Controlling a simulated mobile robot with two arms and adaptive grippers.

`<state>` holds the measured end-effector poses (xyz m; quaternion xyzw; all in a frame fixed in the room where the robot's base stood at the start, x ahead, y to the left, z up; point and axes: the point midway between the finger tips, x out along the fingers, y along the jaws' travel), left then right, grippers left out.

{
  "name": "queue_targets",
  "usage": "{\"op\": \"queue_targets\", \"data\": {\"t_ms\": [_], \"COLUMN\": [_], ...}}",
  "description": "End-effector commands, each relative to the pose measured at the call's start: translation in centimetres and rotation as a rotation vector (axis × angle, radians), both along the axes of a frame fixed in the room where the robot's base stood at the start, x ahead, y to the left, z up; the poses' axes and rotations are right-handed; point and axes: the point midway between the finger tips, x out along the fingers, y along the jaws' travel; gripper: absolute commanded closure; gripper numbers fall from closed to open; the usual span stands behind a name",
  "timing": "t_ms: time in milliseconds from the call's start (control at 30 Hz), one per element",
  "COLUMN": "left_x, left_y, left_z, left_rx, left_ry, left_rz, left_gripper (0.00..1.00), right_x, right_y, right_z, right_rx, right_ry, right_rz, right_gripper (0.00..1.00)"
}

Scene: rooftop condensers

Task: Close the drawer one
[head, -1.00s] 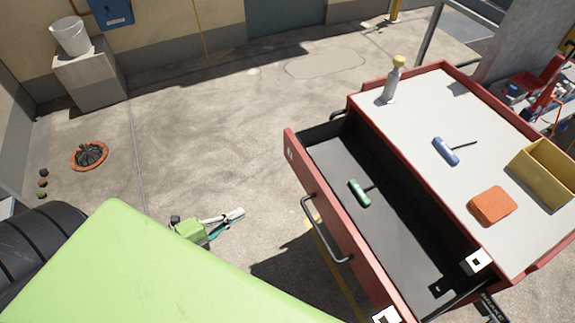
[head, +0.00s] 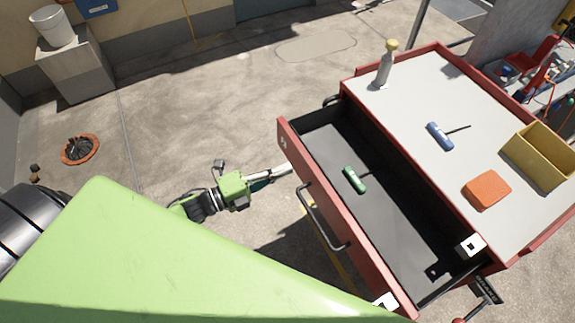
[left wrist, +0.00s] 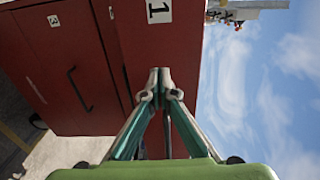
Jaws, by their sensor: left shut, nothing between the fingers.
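Drawer one (head: 352,236) of the red tool cart is pulled out, with its dark inside showing. Its red front carries a dark bar handle (head: 322,218). In the left wrist view the red front bears a white label "1" (left wrist: 158,11). My left gripper (head: 286,169) is shut and empty, its tips close to the outer face of that front, near its far end. In the left wrist view the closed fingertips (left wrist: 160,76) point at the red front below the label; I cannot tell whether they touch it. My right gripper is not in view.
A green-handled tool (head: 354,180) lies inside the drawer. The cart top (head: 415,105) holds a bottle (head: 385,65), a blue-handled tool (head: 439,136), an orange block (head: 487,190) and a yellow bin (head: 540,157). Open concrete floor lies left of the cart.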

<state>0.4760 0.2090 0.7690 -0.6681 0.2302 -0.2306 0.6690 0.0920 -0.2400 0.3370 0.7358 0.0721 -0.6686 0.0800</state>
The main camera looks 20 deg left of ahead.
Motion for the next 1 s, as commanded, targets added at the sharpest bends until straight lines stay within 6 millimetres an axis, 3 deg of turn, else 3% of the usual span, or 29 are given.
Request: {"op": "queue_targets", "data": {"t_ms": [200, 667, 867, 1000], "left_x": [1.2, 1.5, 3.3, 5.5], "left_y": [-0.9, -1.2, -2.5, -4.3], "left_z": [0.0, -0.1, -0.1, -0.1], "left_rx": [0.000, -0.001, -0.004, -0.004], "left_ry": [0.001, 0.000, -0.003, -0.005], "left_rz": [0.001, 0.001, 0.001, 0.001], "left_gripper": [1.00, 1.00, 1.00, 1.00], "right_x": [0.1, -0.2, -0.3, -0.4], "right_y": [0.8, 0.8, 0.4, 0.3], "right_z": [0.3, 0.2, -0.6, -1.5], "right_rx": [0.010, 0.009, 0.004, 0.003], "right_ry": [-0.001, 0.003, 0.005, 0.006], "right_rz": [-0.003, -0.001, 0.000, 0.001], "right_gripper": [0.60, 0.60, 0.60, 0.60]}}
